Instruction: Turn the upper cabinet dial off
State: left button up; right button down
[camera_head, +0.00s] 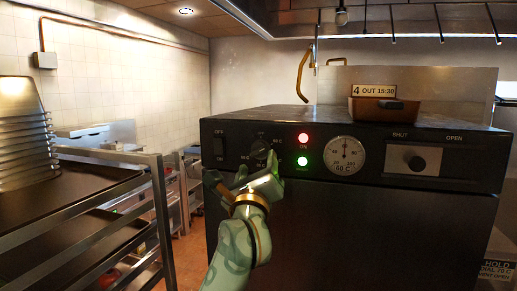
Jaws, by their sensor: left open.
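The dark cabinet (340,220) stands in the middle and right, with a control panel along its upper front. The round black dial (261,144) is on the panel's left part, with small white marks around it. Its lower part is close to or behind my gripper, and its exact setting cannot be read. My left gripper (243,174) is open, just below and in front of the dial. Whether a finger touches the dial cannot be told. My right gripper is not in view.
A black switch (219,147) is left of the dial. A metal rack (160,215) with trays stands at left.

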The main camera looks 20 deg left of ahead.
aim_at(259, 154)
pick_arm(q)
jog(key=x, duration=0.2)
jog(key=shift+w+r+p, duration=0.2)
jog(key=shift+r+p, duration=0.05)
jog(key=shift+p, duration=0.1)
jog(key=shift+w+a, duration=0.1)
jog(key=shift+w, duration=0.45)
jog(key=shift+c, duration=0.2)
jog(key=c, duration=0.9)
jog(key=shift+c, duration=0.2)
